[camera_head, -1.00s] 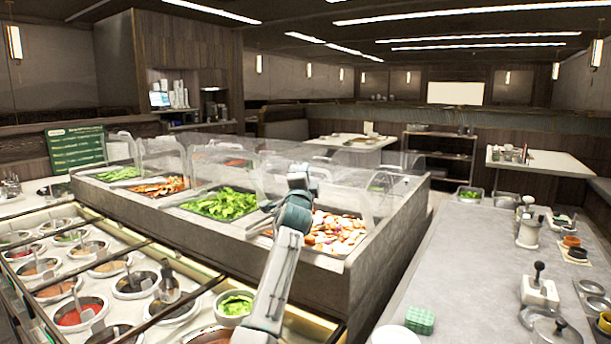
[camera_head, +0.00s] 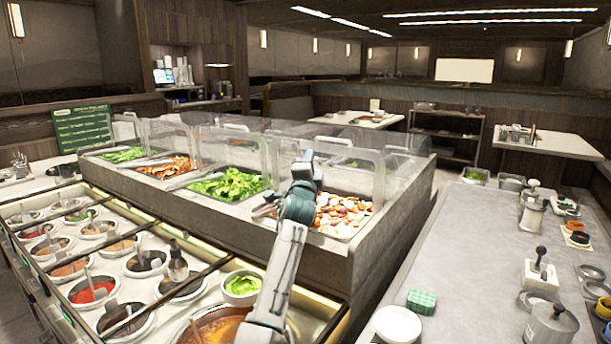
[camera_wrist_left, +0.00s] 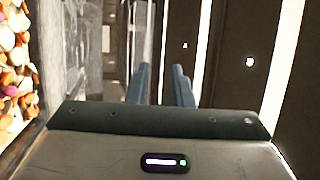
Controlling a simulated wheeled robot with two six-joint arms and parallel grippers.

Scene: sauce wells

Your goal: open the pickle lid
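Several clear hinged covers stand over the food bins of the raised counter, including a clear cover (camera_head: 345,172) over a bin of mixed red and white pieces (camera_head: 340,213). I cannot tell which cover is the pickle lid. A white bowl with green slices (camera_head: 241,286) sits in the lower counter, left of my left arm. My right gripper is out of view.
Sauce wells with ladles fill the lower counter (camera_head: 205,297). Leafy greens (camera_head: 230,184) lie in a bin left of my gripper.

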